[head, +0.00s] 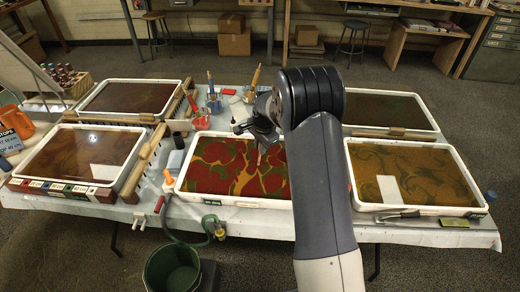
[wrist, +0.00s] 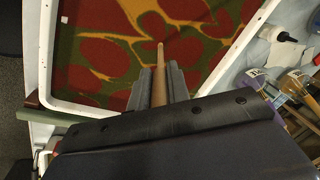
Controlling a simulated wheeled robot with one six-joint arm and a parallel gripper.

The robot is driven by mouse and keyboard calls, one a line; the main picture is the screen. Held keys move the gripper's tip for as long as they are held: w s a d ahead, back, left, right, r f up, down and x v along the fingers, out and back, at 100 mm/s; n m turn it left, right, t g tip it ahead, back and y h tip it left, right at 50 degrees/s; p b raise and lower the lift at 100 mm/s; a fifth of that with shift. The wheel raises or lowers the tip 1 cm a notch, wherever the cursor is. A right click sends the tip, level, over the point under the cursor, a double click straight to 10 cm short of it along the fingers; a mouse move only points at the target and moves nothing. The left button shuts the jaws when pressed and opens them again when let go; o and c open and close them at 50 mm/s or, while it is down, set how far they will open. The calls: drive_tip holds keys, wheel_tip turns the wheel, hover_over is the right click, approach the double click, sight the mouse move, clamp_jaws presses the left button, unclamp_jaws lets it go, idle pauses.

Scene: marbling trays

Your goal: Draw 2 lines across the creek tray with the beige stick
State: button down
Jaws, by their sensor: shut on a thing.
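My gripper (head: 258,137) is shut on the beige stick (wrist: 160,62); it also shows in the wrist view (wrist: 161,84). The stick points away from the jaws, over a white-rimmed tray with red blobs on green and yellow (head: 235,200). This tray is front centre in the head view, and its rim shows in the wrist view (wrist: 47,60). Whether the stick's tip touches the surface I cannot tell. My arm hides the tray's right part in the head view. No name is readable, so I cannot tell whether this is the creek tray.
Other trays stand front left (head: 124,190), back left (head: 186,92), back right (head: 420,104) and front right (head: 352,180). Tools and bottles, including a white bottle (wrist: 287,36), crowd the space behind the centre tray. A green bucket (head: 172,270) stands in front of the table.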

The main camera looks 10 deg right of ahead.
drive_tip(key=w+d+r+p, duration=0.3)
drive_tip(key=w+r+p, duration=0.1)
drive_tip(key=w, duration=0.6)
drive_tip(key=shift+d, duration=0.15)
idle(1.1)
idle(0.5)
